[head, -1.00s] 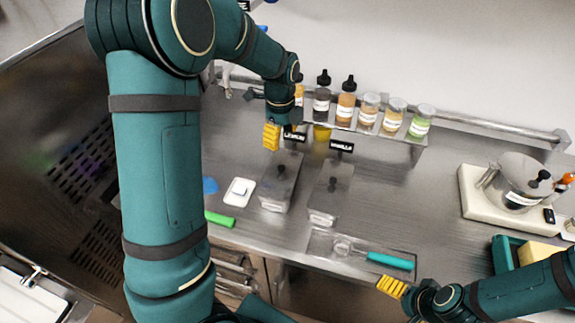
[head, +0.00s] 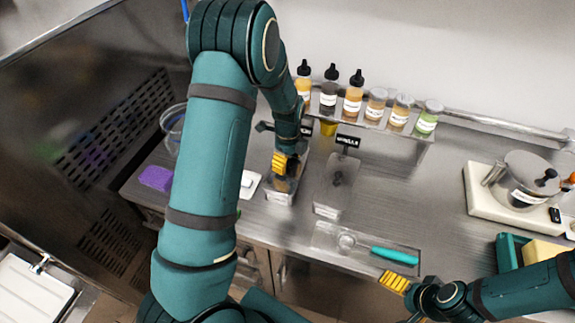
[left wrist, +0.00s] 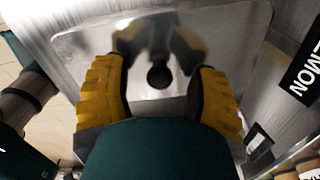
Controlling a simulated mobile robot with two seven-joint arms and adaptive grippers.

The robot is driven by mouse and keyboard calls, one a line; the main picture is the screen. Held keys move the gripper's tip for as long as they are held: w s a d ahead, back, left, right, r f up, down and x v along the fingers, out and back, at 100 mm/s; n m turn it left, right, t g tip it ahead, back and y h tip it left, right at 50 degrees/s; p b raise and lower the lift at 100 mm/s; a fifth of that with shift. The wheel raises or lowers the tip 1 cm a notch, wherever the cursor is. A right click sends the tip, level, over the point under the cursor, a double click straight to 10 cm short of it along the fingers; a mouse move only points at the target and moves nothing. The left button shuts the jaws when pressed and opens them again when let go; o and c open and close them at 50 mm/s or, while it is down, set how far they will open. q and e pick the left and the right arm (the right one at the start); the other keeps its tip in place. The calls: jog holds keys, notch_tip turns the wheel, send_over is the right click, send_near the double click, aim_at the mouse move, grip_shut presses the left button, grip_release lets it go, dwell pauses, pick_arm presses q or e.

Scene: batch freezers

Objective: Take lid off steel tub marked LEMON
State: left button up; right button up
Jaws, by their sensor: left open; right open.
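The steel tub marked LEMON (head: 279,197) stands on the counter, mostly hidden under my left gripper in the head view. Its flat steel lid (left wrist: 215,45) fills the left wrist view, with a round black knob (left wrist: 159,76) near its middle. My left gripper (left wrist: 160,95) is open, its yellow fingers on either side of the knob; I cannot tell whether they touch it. The gripper also shows over the tub in the head view (head: 286,165). The LEMON sign (left wrist: 302,75) stands beside the tub. My right gripper (head: 394,283) is open and empty near the counter's front edge.
The lidded VANILLA tub (head: 333,187) stands close to the right. A steel tray (head: 325,238) with a teal-handled scoop (head: 393,255) lies in front. Several bottles and jars (head: 376,104) line the rack behind. Counter right of VANILLA is clear.

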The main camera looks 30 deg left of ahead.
pick_arm(q)
jog(key=shift+f, duration=0.15)
grip_shut()
